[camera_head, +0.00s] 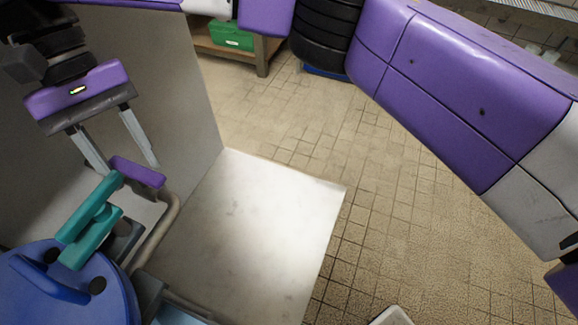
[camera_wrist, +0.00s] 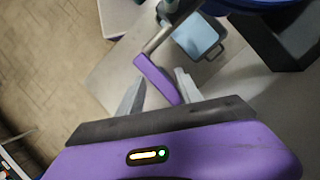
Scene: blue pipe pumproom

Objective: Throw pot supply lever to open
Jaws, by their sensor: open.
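A short purple bar-shaped handle (camera_head: 137,172) is at the left, by the upper end of a bent grey-beige pipe (camera_head: 158,232). A teal lever (camera_head: 90,222) stands beside it, above a round blue body (camera_head: 60,290). No label shows which one is the pot supply lever. My gripper (camera_head: 127,167) comes down from above, open, with its fingertips at the purple handle. In the wrist view, the purple handle (camera_wrist: 156,78) lies between the spread fingertips of my gripper (camera_wrist: 158,84). I cannot tell whether either finger touches it.
A white slab (camera_head: 265,225) is right of the pipe, with a pale upright panel (camera_head: 150,75) behind. A light blue container (camera_wrist: 198,38) is near the pipe. A green box (camera_head: 231,35) is on a shelf at the back. The tiled floor (camera_head: 300,110) is open in the middle.

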